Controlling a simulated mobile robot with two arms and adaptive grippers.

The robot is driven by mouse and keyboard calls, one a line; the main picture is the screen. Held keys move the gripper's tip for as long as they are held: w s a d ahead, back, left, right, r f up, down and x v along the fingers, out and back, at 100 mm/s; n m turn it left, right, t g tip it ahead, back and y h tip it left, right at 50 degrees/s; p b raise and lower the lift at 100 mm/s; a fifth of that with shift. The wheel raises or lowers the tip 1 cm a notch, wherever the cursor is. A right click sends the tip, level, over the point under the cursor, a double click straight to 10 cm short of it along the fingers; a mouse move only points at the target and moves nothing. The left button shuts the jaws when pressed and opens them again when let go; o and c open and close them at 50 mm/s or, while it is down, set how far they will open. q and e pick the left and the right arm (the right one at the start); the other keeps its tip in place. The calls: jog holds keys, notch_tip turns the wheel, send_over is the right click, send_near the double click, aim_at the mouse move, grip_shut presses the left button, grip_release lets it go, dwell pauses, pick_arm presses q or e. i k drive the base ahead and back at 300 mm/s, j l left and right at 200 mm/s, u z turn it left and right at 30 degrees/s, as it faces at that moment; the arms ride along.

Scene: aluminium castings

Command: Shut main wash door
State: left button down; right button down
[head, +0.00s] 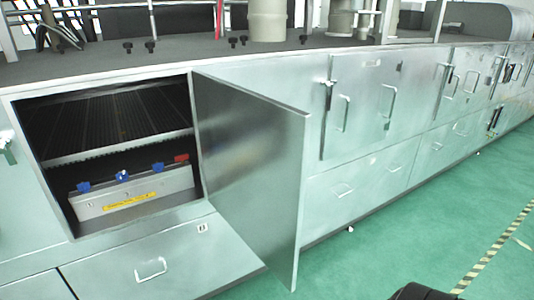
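The main wash door (249,165) is a plain metal panel in the head view. It stands open, swung outward from the right side of a square opening in the long metal machine. Its free edge points toward the lower right, out over the green floor. The opening (120,203) shows a dark interior with a ribbed rack and a metal box bearing blue knobs, a red part and a yellow label. The door hides part of the machine front behind it.
A closed drawer front (150,262) lies below the opening. Closed doors with handles (365,100) line the machine to the right. The green floor (400,215) is clear in front, with a striped line (490,255) at right. A dark object (425,292) shows at the bottom edge.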

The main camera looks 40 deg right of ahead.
aim_at(255, 146)
jog(key=k+l, duration=0.1)
jog(key=l, duration=0.4)
jog(key=k+l, duration=0.1)
jog(key=l, duration=0.35)
jog(key=k+l, duration=0.1)
jog(key=l, duration=0.4)
jog(key=k+l, duration=0.1)
jog(key=l, duration=0.4)
jog(key=k+l, duration=0.1)
jog(key=l, duration=0.35)
